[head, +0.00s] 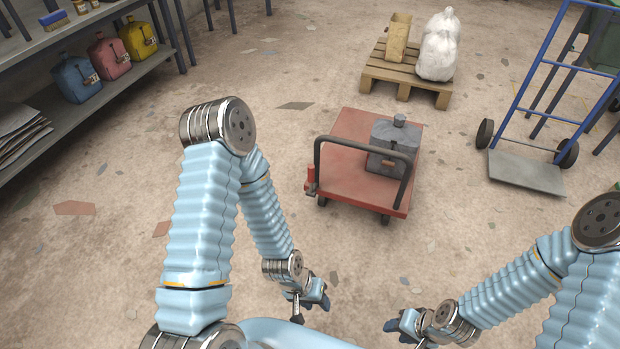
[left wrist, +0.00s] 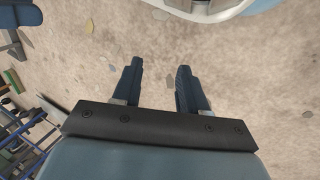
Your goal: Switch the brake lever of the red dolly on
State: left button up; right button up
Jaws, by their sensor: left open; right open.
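The red dolly (head: 350,158) stands on the floor ahead, in the middle of the head view. My left gripper (head: 318,302) is near the bottom of the head view, apart from the dolly. In the left wrist view its fingers (left wrist: 156,88) are open and empty over bare floor. My right gripper (head: 392,326) is low at the right, open, away from the dolly.
A wooden pallet (head: 413,84) with a white sack (head: 439,45) is behind the dolly. A blue hand truck (head: 527,168) stands to the right. A shelf (head: 62,103) with coloured canisters is at the left. The floor between me and the dolly is clear.

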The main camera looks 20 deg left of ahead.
aim_at(311, 168)
jog(key=i+j+z, duration=0.1)
jog(key=j, duration=0.2)
jog(key=i+j, duration=0.25)
jog(key=i+j+z, duration=0.15)
jog(key=j, duration=0.3)
jog(key=i+j+z, duration=0.1)
jog(key=j, duration=0.25)
jog(key=i+j+z, duration=0.1)
jog(key=j, duration=0.25)
jog(key=i+j, duration=0.2)
jog(key=j, duration=0.2)
jog(key=i+j+z, duration=0.15)
jog(key=j, duration=0.2)
